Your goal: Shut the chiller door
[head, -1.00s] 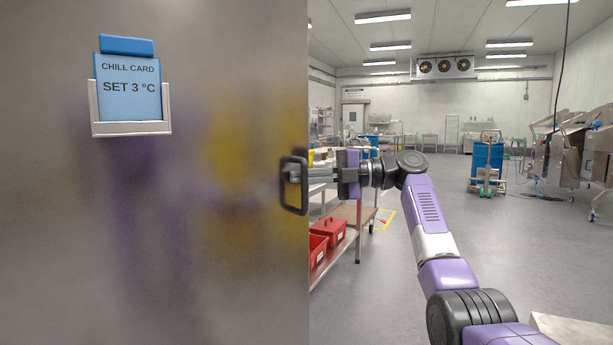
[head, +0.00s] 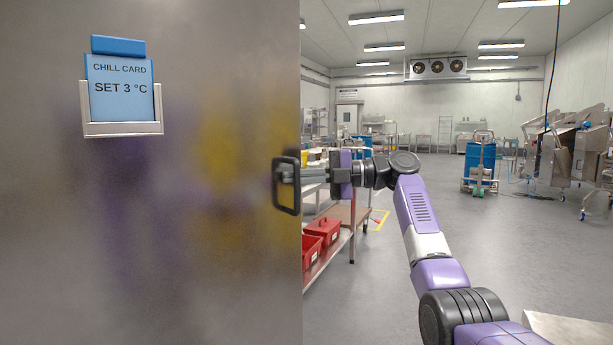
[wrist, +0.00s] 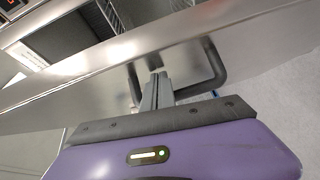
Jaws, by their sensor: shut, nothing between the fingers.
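The chiller door (head: 190,230) is a grey metal panel filling the left of the head view. Its black loop handle (head: 286,186) is at the door's right edge. My gripper (head: 303,175) reaches in from the right, with its fingertips at the handle. In the wrist view the door (wrist: 80,90) stands open, with shelving behind it at top left. The shut fingers (wrist: 157,82) of my gripper point at the door inside the handle loop (wrist: 212,72), with nothing between them. I cannot tell whether they touch the handle or the door.
A blue chill card (head: 121,88) sits in a holder on the door. A steel trolley (head: 328,258) with red bins (head: 322,231) stands beyond my gripper. A blue drum (head: 480,160) on a cart and steel machines (head: 570,150) are farther right. The middle floor is clear.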

